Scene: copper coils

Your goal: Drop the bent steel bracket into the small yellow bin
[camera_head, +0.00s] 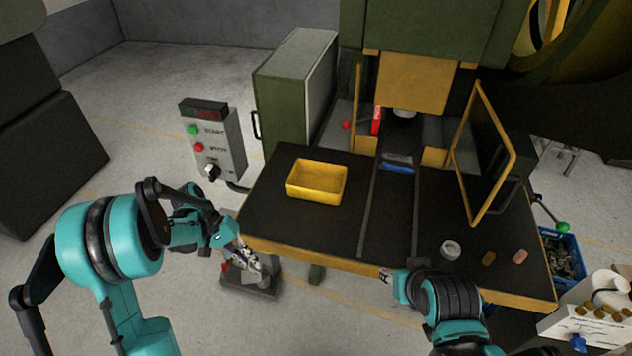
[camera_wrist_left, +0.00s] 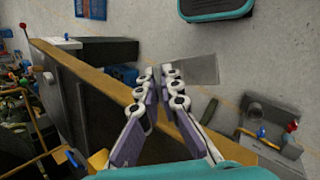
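The small yellow bin (camera_head: 312,194) stands upright on the left part of the dark table. My left gripper (camera_head: 254,262) is beyond the table's front left corner, over the floor, lower in the picture than the bin. In the left wrist view its fingers (camera_wrist_left: 162,72) close towards each other at the tips. A flat grey plate, seemingly the bent steel bracket (camera_wrist_left: 202,68), sticks out to the right from the fingertips. Its bend is hard to make out. My right gripper (camera_head: 386,276) is at the table's front edge, small and mostly hidden by its own arm.
The dark table (camera_head: 290,225) has a yellow front edge. A grey ring (camera_head: 451,250), a brown piece (camera_head: 488,258) and a pink piece (camera_head: 520,256) lie at right. A yellow-framed guard (camera_head: 485,150) stands behind them. A control box (camera_head: 212,140) stands left of the table.

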